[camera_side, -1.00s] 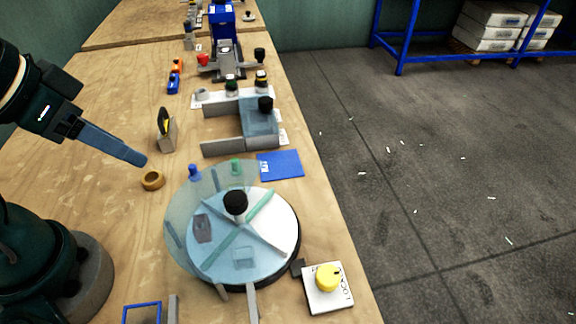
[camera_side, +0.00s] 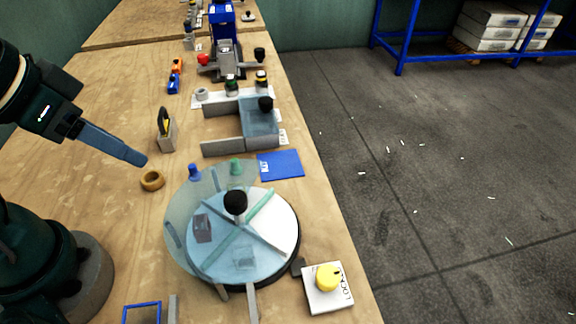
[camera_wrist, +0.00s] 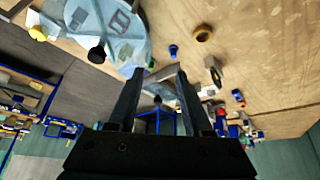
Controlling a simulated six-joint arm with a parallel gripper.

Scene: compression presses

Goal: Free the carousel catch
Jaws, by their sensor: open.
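The carousel (camera_side: 283,225) is a round table with a clear bluish cover, dividers and a black centre knob (camera_side: 235,201). It also shows at the upper left of the wrist view (camera_wrist: 125,45). The catch is a yellow knob (camera_side: 327,278) on a white plate (camera_side: 340,298) marked LOCK, at the carousel's front right. A small dark block (camera_side: 298,267) lies between plate and carousel rim. The yellow knob also shows in the wrist view (camera_wrist: 38,33). My gripper (camera_side: 143,161) is open and empty, above the bench left of the carousel; in the wrist view its fingers (camera_wrist: 155,80) are apart.
A brass ring (camera_side: 152,180) and a grey block with a black-yellow piece (camera_side: 167,133) lie near my gripper. A blue card (camera_side: 281,164), a grey fixture (camera_side: 237,148) and a blue press (camera_side: 222,25) stand farther back. The bench's right edge drops to floor.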

